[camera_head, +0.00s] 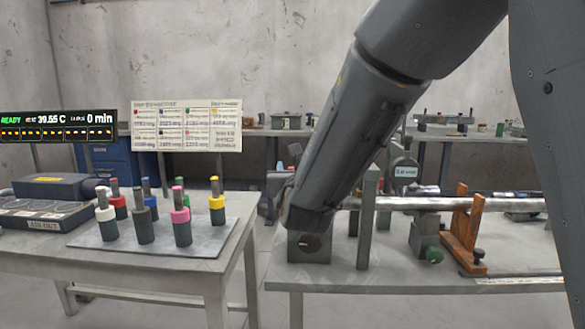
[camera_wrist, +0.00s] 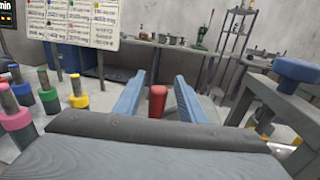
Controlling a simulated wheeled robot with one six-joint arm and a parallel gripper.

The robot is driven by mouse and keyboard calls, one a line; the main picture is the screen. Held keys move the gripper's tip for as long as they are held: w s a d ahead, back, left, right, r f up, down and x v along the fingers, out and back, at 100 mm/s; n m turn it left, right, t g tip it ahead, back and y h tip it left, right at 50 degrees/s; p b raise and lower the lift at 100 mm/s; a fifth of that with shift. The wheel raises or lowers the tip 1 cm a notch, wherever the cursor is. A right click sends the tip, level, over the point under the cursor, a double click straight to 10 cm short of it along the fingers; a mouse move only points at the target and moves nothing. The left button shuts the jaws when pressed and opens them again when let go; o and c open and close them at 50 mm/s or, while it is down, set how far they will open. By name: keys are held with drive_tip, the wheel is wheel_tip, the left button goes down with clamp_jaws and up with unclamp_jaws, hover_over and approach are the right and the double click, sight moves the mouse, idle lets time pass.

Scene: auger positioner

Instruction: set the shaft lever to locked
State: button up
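In the wrist view, my gripper (camera_wrist: 158,84) is open, with its two blue fingers apart. A red upright cylinder (camera_wrist: 157,103), like a lever grip, shows between the fingers, with a gap on both sides. I cannot tell how deep between them it is, nor whether it is the shaft lever. In the head view, my arm hides the gripper and the left end of the silver shaft (camera_head: 405,203). The shaft lies horizontally over the right table. No lever position or locked marking is readable.
A grey post (camera_head: 367,220) stands close to my arm. The left table holds a plate (camera_head: 205,240) with several colour-banded cylinders. Open floor separates the tables.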

drive_tip(key=s, duration=0.4)
drive_tip(key=s+d, duration=0.1)
drive_tip(key=shift+s, duration=0.4)
